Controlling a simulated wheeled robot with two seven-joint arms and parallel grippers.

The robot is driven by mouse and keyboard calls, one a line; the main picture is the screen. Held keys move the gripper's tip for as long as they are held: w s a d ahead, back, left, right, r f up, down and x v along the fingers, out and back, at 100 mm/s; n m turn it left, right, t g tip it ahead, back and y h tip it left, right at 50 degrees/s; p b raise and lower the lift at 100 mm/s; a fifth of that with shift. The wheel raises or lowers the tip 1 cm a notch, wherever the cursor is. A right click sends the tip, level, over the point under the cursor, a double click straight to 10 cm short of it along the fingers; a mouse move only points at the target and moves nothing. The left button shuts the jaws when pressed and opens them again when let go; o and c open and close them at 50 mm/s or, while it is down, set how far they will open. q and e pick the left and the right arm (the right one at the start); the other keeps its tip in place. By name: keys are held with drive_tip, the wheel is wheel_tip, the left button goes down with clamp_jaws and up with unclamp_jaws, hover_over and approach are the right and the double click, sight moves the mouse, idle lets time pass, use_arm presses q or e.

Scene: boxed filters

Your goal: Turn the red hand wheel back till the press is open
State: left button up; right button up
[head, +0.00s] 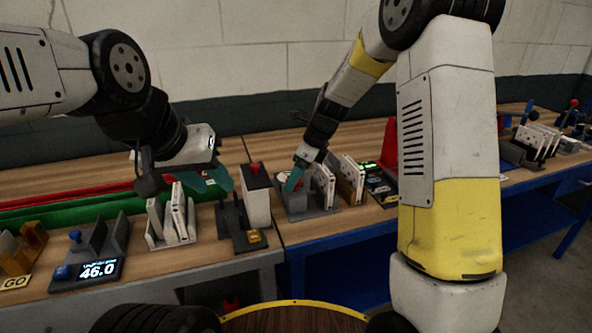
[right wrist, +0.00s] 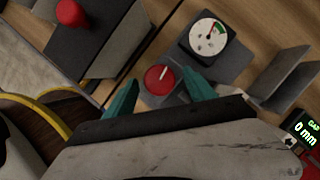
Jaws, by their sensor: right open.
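The red hand wheel (right wrist: 159,79), a round knob with a pale line across it, sits between the fingers of my right gripper (right wrist: 160,93) in the right wrist view. The gripper is open, one teal finger on each side, with the wheel not clasped. In the head view my right gripper (head: 293,181) points down over the grey press (head: 315,213) and hides the wheel.
A display (right wrist: 305,127) reads GAP 0 mm. A white block with a red top (head: 255,190) stands left of the press. White boxes (head: 172,215) stand in a holder at the left, near a display (head: 98,268) reading 46.0. Panels (head: 350,182) stand close right of the press.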

drive_tip(key=c, duration=1.3)
drive_tip(key=shift+c, duration=0.2)
